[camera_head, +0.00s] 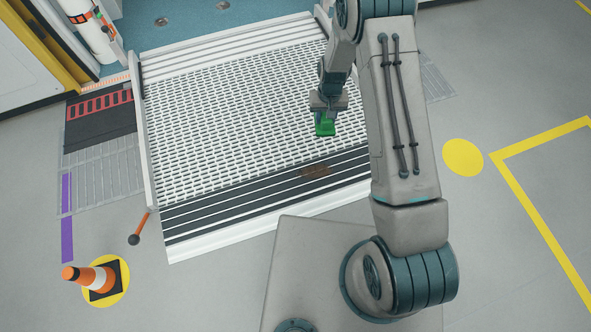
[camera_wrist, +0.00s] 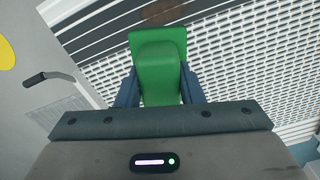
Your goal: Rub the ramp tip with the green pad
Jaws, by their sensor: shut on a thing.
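My gripper (camera_head: 325,113) is shut on the green pad (camera_head: 325,129) and holds it over the ramp's perforated surface, on its right side. In the wrist view the green pad (camera_wrist: 158,65) sits between my two dark blue fingers (camera_wrist: 157,88). The ramp tip (camera_head: 250,203) is the lower end with dark and white stripes. A brown smudge (camera_head: 315,171) lies on the stripes, below the pad in the head view. The smudge also shows beyond the pad in the wrist view (camera_wrist: 157,13). The pad appears apart from the smudge.
A lever with an orange shaft (camera_head: 140,228) sits beside the ramp's left edge. A yellow floor disc (camera_head: 462,157) and yellow lines lie on clear floor at right.

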